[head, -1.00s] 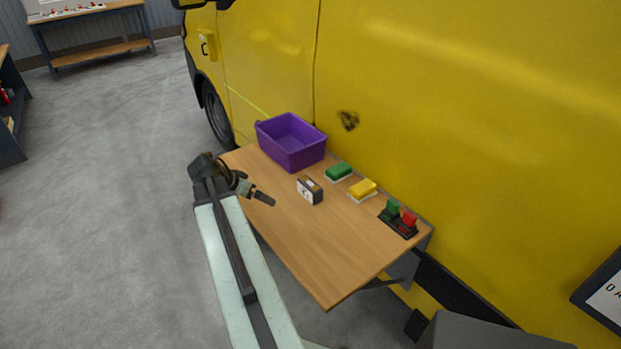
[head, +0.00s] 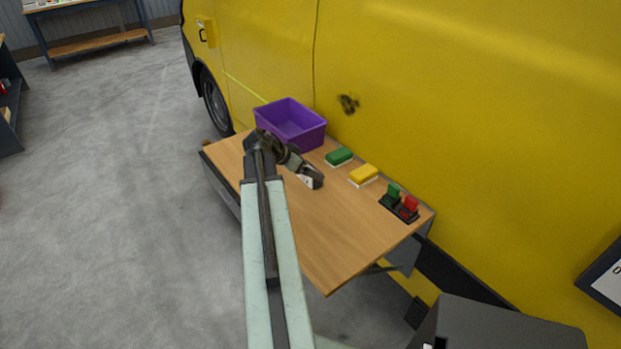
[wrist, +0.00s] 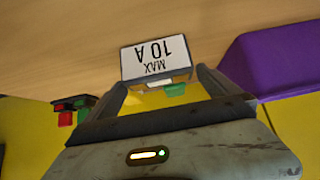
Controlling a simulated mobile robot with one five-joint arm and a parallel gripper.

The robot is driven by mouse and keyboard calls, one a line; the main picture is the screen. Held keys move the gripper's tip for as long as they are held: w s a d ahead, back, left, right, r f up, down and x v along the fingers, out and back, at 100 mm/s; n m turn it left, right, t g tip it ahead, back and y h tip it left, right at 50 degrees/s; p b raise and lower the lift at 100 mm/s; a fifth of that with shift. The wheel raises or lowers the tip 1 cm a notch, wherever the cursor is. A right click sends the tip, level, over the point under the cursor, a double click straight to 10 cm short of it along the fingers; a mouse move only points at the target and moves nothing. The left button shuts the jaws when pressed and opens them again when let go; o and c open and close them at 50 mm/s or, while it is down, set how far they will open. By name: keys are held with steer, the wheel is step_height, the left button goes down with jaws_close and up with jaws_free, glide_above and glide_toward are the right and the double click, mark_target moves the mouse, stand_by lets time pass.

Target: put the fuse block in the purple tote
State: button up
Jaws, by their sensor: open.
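The fuse block, a small block with a white label reading "MAX 10 A" (wrist: 157,59), is upside down in the wrist view, just ahead of my fingertips. In the head view, my gripper (head: 311,176) covers most of it and only a bit of its white label (head: 305,181) shows. My gripper is open, its fingers (wrist: 162,82) reaching toward either side of the block. I cannot tell whether they touch it. The purple tote (head: 291,126) stands at the far end of the table, beyond my gripper; its purple wall (wrist: 268,62) also shows at the right of the wrist view.
On the wooden table (head: 335,245) are a green block (head: 339,156), a yellow block (head: 363,174) and a black holder with green and red parts (head: 400,205). The yellow van (head: 450,110) bounds the table behind. The near part of the table is clear.

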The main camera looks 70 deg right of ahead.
steer(key=b+x, duration=0.2)
steer(key=x, duration=0.1)
steer(key=b+x, duration=0.1)
steer(key=shift+a+f, duration=0.1)
steer(key=shift+f, duration=0.4)
steer(key=shift+s+d+f+b, duration=0.15)
steer(key=shift+s+d+b, duration=0.1)
steer(key=shift+b, duration=0.1)
steer(key=shift+r, duration=0.2)
steer(key=c, duration=1.5)
steer(key=shift+r+p, duration=0.1)
steer(key=shift+p, duration=0.2)
step_height(320, 180, up, 10)
steer(key=p, duration=1)
steer(key=shift+w, duration=0.1)
